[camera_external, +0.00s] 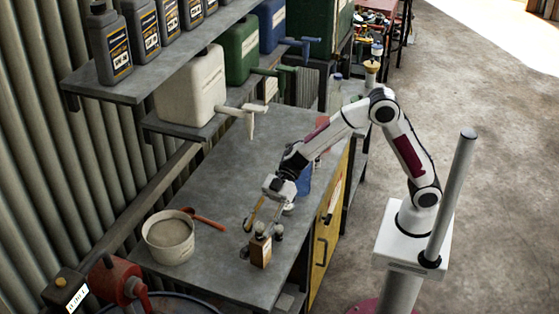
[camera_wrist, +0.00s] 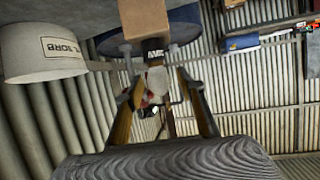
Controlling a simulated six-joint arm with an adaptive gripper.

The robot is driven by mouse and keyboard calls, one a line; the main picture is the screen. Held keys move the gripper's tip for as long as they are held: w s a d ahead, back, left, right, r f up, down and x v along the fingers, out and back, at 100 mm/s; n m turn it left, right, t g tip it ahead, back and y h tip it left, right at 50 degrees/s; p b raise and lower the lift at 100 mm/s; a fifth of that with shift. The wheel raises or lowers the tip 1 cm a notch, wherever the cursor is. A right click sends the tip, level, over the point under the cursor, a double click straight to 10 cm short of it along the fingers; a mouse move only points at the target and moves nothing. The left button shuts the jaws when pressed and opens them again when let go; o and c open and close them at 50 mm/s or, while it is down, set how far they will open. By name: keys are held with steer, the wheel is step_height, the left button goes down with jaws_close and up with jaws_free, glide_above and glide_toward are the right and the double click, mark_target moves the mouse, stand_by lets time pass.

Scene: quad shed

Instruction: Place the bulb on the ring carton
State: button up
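The ring carton (camera_external: 260,253) is a small brown box near the front of the grey workbench. It appears in the wrist view as a tan block (camera_wrist: 143,18), with a labelled dark face beside it. A pale, rounded object that looks like the bulb (camera_wrist: 157,80) shows between my fingers in the wrist view. In the external view the small bulb (camera_external: 260,229) appears at the carton's top; whether it rests there is unclear. My gripper (camera_external: 264,229) points down over the carton, its fingers spread to either side. In the wrist view my gripper (camera_wrist: 159,88) looks open, with a gap at the right finger.
A round grey tub (camera_external: 170,237) and a red-handled tool (camera_external: 205,219) lie left of the carton. A white jerrycan (camera_external: 190,88) with a protruding spout stands on the shelf behind. A blue object (camera_external: 304,180) stands behind my gripper. The workbench (camera_external: 240,165) is clear in its middle.

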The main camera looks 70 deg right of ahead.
steer(key=v, duration=1.2)
stand_by(0.8)
